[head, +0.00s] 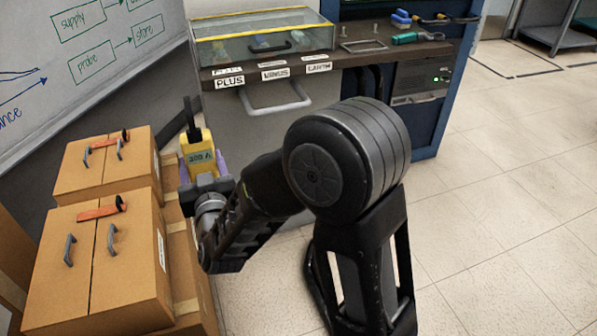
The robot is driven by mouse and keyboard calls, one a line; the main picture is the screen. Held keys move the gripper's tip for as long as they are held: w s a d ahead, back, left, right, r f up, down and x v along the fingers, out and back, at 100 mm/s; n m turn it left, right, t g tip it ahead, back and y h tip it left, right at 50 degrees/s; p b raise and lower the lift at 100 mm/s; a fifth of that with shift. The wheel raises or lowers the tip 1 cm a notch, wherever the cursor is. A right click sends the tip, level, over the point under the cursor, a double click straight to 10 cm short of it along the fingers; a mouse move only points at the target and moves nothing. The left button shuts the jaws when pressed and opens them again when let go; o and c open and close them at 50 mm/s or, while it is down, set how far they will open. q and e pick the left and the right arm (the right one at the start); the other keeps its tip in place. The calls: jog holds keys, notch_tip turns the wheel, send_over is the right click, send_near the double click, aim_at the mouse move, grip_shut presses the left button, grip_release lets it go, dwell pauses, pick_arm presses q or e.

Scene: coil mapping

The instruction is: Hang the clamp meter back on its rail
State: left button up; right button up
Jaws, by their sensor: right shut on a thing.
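The yellow clamp meter (199,156), with a dark jaw on top and a small display, is held upright by my right gripper (206,178). My right gripper is shut on its lower part, in front of the grey cabinet face and beside the brown boxes. A pale U-shaped bar (275,108) sticks out from the cabinet front below the labels; I cannot tell whether it is the rail. The meter is left of the bar and lower in the picture, apart from it. My left gripper is not in view.
Brown boxes (105,255) with handles and orange tools stand at the left. The workbench (345,57) holds a glass-lidded case (262,40), a metal frame (363,45) and hand tools. A whiteboard (85,60) is at the left. Floor (510,200) at the right is clear.

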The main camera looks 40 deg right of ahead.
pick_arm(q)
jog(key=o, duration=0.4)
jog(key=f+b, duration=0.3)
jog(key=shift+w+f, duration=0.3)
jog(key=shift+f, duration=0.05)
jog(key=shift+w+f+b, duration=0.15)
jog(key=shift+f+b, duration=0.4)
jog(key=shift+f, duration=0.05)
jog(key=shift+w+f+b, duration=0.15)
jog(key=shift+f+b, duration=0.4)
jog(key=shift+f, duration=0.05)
pick_arm(e)
jog(key=s+d+f+h, duration=0.1)
jog(key=s+d+f, duration=0.1)
jog(key=d, duration=0.5)
jog(key=s+d+f+m+g+h, duration=0.1)
jog(key=s+d+f, duration=0.1)
jog(key=d, duration=0.5)
jog(key=s+d+f+m+h, duration=0.1)
jog(key=s+d+f, duration=0.2)
jog(key=d, duration=0.4)
jog(key=shift+d+f+g, duration=0.3)
jog(key=shift+d+f, duration=0.05)
jog(key=shift+f, duration=0.5)
